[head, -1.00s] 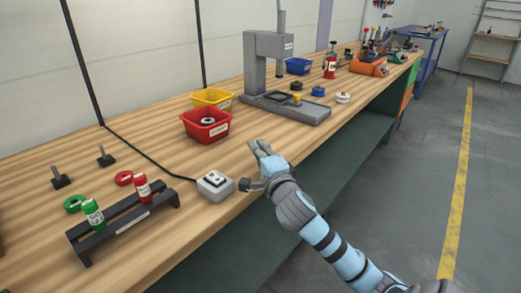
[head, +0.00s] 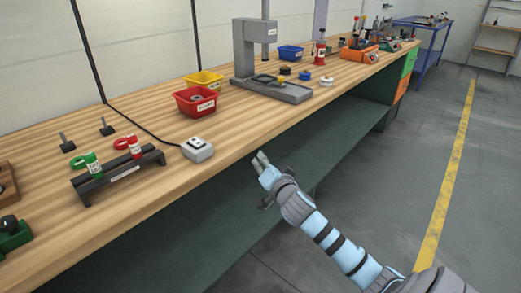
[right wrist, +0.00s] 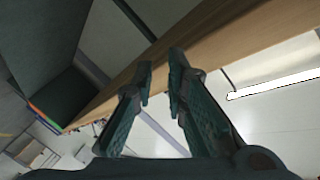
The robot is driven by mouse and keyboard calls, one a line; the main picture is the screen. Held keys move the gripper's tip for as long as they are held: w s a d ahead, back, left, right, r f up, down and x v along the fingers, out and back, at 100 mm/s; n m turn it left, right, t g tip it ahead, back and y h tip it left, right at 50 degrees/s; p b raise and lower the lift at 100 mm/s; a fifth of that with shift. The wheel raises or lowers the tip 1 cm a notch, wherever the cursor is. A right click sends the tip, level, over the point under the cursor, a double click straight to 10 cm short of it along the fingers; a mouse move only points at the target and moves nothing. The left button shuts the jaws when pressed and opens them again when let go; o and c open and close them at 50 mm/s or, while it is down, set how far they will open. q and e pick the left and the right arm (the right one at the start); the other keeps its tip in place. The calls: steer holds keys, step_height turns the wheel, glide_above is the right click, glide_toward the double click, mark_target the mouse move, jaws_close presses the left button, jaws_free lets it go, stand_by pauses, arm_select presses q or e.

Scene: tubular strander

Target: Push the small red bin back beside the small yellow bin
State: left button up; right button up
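The small red bin (head: 195,101) stands upright on the wooden bench with a dark round part inside. The small yellow bin (head: 204,79) stands just behind it, its lower front partly hidden by the red bin. I cannot tell whether the two touch. My right gripper (head: 262,160) is at the bench's front edge, in front and to the right of the red bin and apart from it. In the right wrist view its two fingers (right wrist: 160,78) are apart with nothing between them. My left gripper is not in view.
A white switch box (head: 198,149) with a black cable sits near the front edge. A grey press (head: 248,50) stands right of the bins. Bench surface (head: 240,122) before the red bin is clear.

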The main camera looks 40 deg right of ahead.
steer(key=s+d+f+n+g, duration=0.1)
steer(key=s+f+n+g, duration=0.15)
steer(key=f, duration=0.65)
steer(key=s+d+f+n+g, duration=0.1)
steer(key=f+n, duration=0.3)
steer(key=f, duration=0.5)
steer(key=s+a+f+n+g+y, duration=0.1)
steer(key=s+f+n+g, duration=0.1)
steer(key=s+f, duration=0.55)
steer(key=s+a+f+n+g+y, duration=0.15)
steer(key=s+f, duration=0.25)
steer(key=f, duration=0.6)
steer(key=s+a+f+n+g, duration=0.1)
steer(key=s+a+f, duration=0.3)
steer(key=s, duration=0.6)
steer(key=s+a+f+n+g+y, duration=0.1)
steer(key=s+a+f+g, duration=0.2)
steer(key=s+f, duration=0.4)
steer(key=s+a+f+g, duration=0.3)
steer(key=s+a+f, duration=0.2)
steer(key=s, duration=1)
steer(key=shift+s+a+f+n, duration=0.25)
steer(key=shift+a+f+n, duration=0.15)
steer(key=shift+f, duration=0.1)
steer(key=shift+y, duration=0.25)
